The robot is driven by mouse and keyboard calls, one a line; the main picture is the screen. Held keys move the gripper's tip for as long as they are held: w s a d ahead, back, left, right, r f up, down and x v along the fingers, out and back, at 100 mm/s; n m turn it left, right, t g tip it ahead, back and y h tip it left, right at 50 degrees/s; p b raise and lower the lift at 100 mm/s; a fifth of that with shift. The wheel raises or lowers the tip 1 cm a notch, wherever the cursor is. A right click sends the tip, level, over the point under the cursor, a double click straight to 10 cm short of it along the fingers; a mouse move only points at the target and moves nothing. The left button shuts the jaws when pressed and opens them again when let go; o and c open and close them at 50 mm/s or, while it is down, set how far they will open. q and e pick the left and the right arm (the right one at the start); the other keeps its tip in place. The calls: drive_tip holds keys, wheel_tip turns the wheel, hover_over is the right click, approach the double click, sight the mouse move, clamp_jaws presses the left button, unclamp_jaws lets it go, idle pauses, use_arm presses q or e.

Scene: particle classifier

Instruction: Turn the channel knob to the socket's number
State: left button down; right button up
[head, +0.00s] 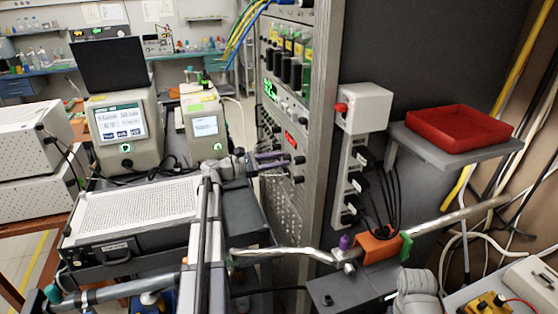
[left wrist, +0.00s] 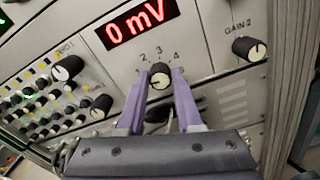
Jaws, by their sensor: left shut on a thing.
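A dark cable shows below the knob, behind my gripper; no socket number is readable.
A red display (left wrist: 138,22) reads 0 mV above the knob. A GAIN 2 knob (left wrist: 248,48) lies to its right and several other knobs to its left. In the head view, a white power box (head: 364,108) and a red tray (head: 460,128) stand right of the rack.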

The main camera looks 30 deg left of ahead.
use_arm(q)
drive_tip(key=m, duration=2.9)
drive_tip(key=shift+f, duration=0.2)
drive_tip(key=shift+d, duration=0.1)
drive_tip(key=c, duration=0.6)
unclamp_jaws()
drive_tip(key=v, duration=0.8)
